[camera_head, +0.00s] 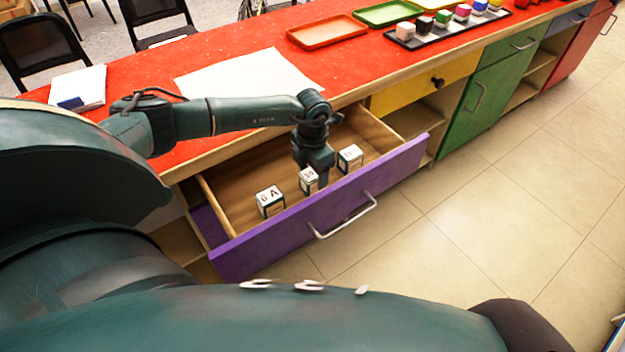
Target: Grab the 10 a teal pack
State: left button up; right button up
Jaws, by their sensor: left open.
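An open drawer with a purple front (290,225) holds three small white-topped packs with dark teal sides. The left pack (270,201) has lettering that looks like "GA". The middle pack (308,181) and the right pack (350,158) carry print too small to read surely, so I cannot tell which is the 10 a pack. My left gripper (322,182) points down into the drawer between the middle and right packs, close beside the middle one. It is open; its fingertips are partly hidden. My right gripper is not in view.
The red countertop (330,60) runs behind the drawer, with a white sheet (245,75), orange (327,31) and green trays (388,13), and a dark rack (440,35) of colored blocks. Black chairs (40,40) stand behind. Tiled floor (480,210) is clear at right.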

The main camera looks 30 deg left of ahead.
pick_arm(q)
jog(key=shift+f, duration=1.3)
jog(key=shift+c, duration=0.5)
jog(key=c, duration=1)
jog(key=shift+o, duration=0.2)
